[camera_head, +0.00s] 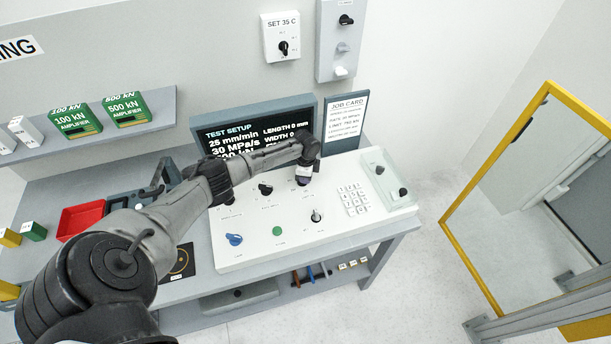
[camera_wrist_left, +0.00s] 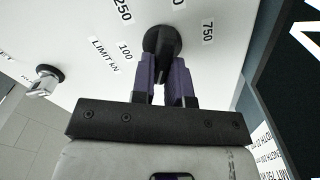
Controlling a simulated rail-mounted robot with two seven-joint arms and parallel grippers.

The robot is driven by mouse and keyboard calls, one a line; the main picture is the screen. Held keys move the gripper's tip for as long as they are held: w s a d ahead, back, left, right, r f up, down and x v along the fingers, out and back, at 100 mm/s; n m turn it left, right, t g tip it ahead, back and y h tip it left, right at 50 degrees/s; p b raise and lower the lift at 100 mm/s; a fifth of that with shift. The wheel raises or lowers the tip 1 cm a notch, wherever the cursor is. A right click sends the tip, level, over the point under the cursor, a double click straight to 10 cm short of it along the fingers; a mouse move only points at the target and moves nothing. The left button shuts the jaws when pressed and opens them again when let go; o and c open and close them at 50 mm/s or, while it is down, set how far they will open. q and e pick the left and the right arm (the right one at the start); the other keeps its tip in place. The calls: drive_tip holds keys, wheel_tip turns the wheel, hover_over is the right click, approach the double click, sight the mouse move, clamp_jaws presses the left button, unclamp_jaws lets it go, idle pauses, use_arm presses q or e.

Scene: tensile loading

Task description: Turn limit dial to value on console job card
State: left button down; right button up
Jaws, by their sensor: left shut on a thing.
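The limit dial (camera_wrist_left: 163,38) is a round black knob on the white console (camera_head: 235,262). Labels 100, 250, 750 and one cut off, ending in 0, surround it, with "LIMIT kN" beside. My left gripper (camera_wrist_left: 164,62) is shut on its grip with purple fingers; in the head view my left gripper (camera_head: 303,178) hides the dial. Which value the dial points at cannot be told clearly. The job card (camera_head: 345,122) stands upright at the console's back right; its small limit line is hard to read. My right gripper is not in view.
A dark test setup screen (camera_head: 240,138) stands behind my left arm. Another black knob (camera_head: 265,189), a blue knob (camera_head: 234,239), a green button (camera_head: 277,231), a key switch (camera_head: 316,216) and a keypad (camera_head: 353,199) are on the console. A yellow-framed guard (camera_head: 458,236) stands at right.

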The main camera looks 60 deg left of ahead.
use_arm(q)
drive_tip(key=m, duration=0.6)
drive_tip(key=shift+s+d+r+b, duration=0.1)
drive_tip(key=shift+s+d+b, duration=0.1)
drive_tip(key=shift+b, duration=0.1)
drive_tip(key=shift+m, duration=0.3)
drive_tip(key=c, duration=1.1)
unclamp_jaws()
wheel_tip(320, 180, up, 14)
drive_tip(key=shift+f, duration=0.15)
